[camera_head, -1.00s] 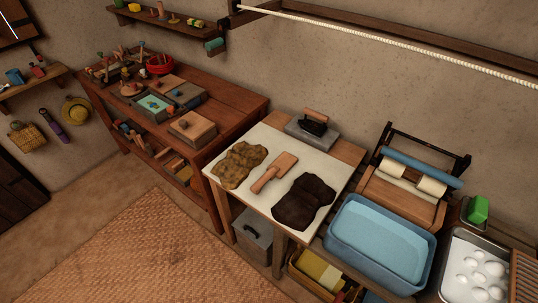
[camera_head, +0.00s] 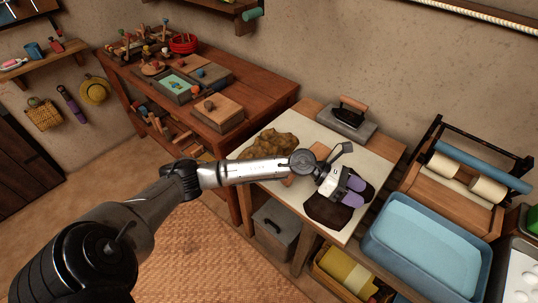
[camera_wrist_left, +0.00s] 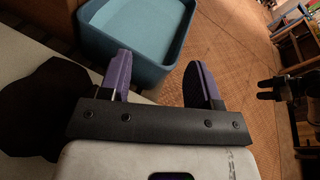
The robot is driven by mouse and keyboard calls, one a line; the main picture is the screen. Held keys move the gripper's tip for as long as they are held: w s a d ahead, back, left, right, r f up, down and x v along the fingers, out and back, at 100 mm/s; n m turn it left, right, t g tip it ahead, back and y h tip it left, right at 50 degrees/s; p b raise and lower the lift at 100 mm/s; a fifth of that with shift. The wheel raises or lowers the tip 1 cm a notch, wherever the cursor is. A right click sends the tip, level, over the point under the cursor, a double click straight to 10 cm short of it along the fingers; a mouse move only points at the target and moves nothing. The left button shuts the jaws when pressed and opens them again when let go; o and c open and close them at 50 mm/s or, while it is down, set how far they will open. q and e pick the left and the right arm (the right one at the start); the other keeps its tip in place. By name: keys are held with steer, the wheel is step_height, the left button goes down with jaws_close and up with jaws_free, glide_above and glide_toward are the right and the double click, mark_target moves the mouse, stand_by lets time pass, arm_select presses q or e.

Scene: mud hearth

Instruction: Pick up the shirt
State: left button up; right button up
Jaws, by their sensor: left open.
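Two crumpled cloths lie on the pale top of the ironing table (camera_head: 290,193). One is dark brown (camera_head: 325,212) at its front right, the other mustard-brown (camera_head: 278,144) at its back left. I cannot tell for sure which one is the shirt. My left gripper (camera_head: 354,191) is over the dark cloth, hiding part of it, its purple fingers apart and nothing seen between them. In the left wrist view, the fingers (camera_wrist_left: 160,65) are spread, with the dark cloth (camera_wrist_left: 35,115) to their left. Whether they touch it is unclear.
A wooden paddle is partly hidden behind my left arm. A black iron (camera_head: 349,112) stands on a grey block at the back. A blue basin (camera_head: 425,240) is just right of the table and close beyond the fingers in the wrist view (camera_wrist_left: 130,38).

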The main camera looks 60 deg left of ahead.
arm_select(q)
steer(key=w+a+f+m+g+y+b, duration=0.1)
steer(key=a+m+g+y, duration=0.1)
steer(key=a, duration=0.4)
steer(key=a+f+m+g+y, duration=0.1)
steer(key=a+f+m+y, duration=0.15)
steer(key=a, duration=0.25)
step_height(320, 180, up, 4)
steer(key=g+y+b, duration=0.3)
steer(key=g+y, duration=0.2)
steer(key=y, duration=0.4)
glide_above(268, 143)
steer(key=shift+m+h, duration=0.25)
steer(key=f, duration=0.2)
steer(key=f+b, duration=0.1)
steer(key=f, duration=0.2)
steer(key=shift+d+f, duration=0.3)
steer(key=shift+f+b, duration=0.5)
steer(key=shift+f, duration=0.25)
steer(key=f+b, duration=0.2)
steer(key=f, duration=0.3)
steer(key=shift+a, duration=0.2)
steer(key=shift+c, duration=0.4)
